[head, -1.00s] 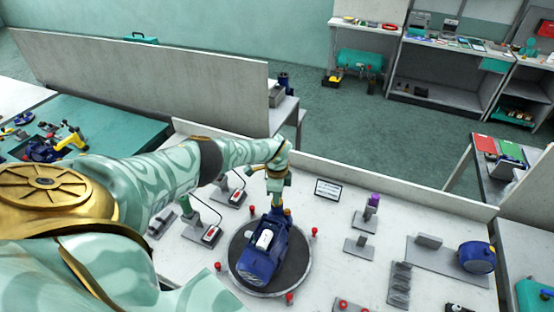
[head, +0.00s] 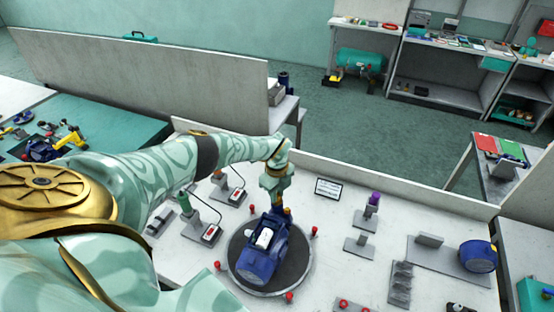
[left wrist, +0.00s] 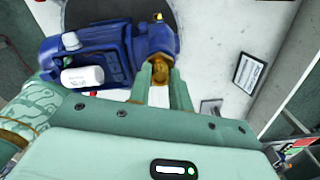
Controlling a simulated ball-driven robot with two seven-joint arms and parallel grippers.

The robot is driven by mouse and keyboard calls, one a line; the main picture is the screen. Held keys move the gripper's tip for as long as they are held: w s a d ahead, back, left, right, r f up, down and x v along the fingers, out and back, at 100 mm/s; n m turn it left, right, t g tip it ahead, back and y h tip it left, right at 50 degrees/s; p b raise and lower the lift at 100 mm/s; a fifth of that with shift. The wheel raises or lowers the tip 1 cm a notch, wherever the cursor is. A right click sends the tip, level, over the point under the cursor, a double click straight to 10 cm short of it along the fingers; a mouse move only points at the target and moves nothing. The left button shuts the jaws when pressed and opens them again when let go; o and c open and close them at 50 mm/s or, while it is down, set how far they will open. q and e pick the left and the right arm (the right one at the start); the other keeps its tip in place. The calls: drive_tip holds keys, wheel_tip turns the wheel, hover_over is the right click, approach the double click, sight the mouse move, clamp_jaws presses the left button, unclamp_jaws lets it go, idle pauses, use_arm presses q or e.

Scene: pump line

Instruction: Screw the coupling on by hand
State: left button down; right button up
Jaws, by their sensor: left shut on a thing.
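The blue pump (head: 262,255) sits on a dark round turntable (head: 298,268), with a white label block (head: 263,239) on its top. It also fills the upper left of the left wrist view (left wrist: 108,62). A brass-coloured coupling (left wrist: 160,66) is at the pump's end, between my left fingers. My left gripper (left wrist: 166,80) is shut on the coupling; in the head view the gripper (head: 276,203) reaches down at the pump's far end. The fingers and hand partly hide the coupling, so its seating on the thread is not visible. My right gripper is not in view.
Red knobs (head: 314,231) stand around the turntable. Grey holders (head: 358,246), a small sign (head: 327,189) and a blue motor (head: 477,257) on a grey plate are to the right. Tools with red-lit bases (head: 211,235) stand left. A low panel (head: 400,190) borders the bench's back.

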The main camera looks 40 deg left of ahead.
use_arm(q)
drive_tip(key=c, duration=1.4)
unclamp_jaws()
drive_tip(key=shift+o, duration=0.2)
drive_tip(key=shift+r+n+p, duration=0.15)
drive_tip(key=shift+n+p, duration=0.4)
drive_tip(key=shift+n, duration=0.25)
drive_tip(key=shift+n+p, duration=0.3)
drive_tip(key=shift+n, duration=0.6)
